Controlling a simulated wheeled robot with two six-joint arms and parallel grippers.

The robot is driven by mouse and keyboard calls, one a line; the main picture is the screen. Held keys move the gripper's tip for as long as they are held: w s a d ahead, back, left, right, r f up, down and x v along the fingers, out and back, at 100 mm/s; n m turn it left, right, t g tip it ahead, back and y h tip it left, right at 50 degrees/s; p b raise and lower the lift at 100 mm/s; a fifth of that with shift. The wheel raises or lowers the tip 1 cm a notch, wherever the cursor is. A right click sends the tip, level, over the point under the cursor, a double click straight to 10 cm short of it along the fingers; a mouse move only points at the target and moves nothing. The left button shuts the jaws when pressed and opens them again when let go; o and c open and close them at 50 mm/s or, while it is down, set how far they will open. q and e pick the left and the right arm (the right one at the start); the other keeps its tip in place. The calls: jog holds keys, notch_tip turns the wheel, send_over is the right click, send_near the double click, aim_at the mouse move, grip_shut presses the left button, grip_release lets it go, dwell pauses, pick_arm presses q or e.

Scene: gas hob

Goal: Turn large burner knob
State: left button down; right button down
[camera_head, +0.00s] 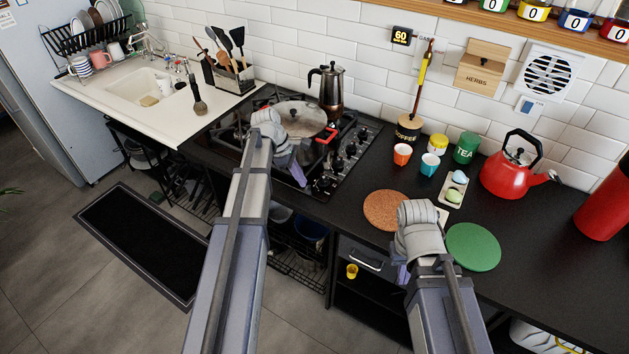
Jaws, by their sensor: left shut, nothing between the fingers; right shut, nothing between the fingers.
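The gas hob (351,174) is set into the black counter, with several dark knobs (337,164) in a row along its right side. I cannot tell which knob belongs to the large burner. A lidded pan (302,116) stands on the hob and hides the burners under it. My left gripper (298,177) is shut and empty over the hob's front edge, left of the nearest knobs and apart from them as far as I can see.
A moka pot (332,88) stands at the back of the hob. The sink (139,94) is at the left.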

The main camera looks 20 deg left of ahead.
aim_at(323, 183)
pick_arm(q)
jog(key=s+a+r+n+t+h, duration=0.2)
jog(key=a+r+n+t+h, duration=0.15)
jog(key=a+n, duration=0.3)
jog(key=shift+m, duration=0.55)
jog(key=b+x, duration=0.8)
jog(key=x, duration=0.2)
jog(key=shift+s, duration=0.1)
jog(key=shift+w+d+r, duration=0.25)
jog(key=shift+w+d, duration=0.4)
jog(key=shift+d, duration=0.3)
jog(key=shift+w+d, duration=0.45)
jog(key=shift+d, duration=0.25)
jog(key=shift+d, duration=0.15)
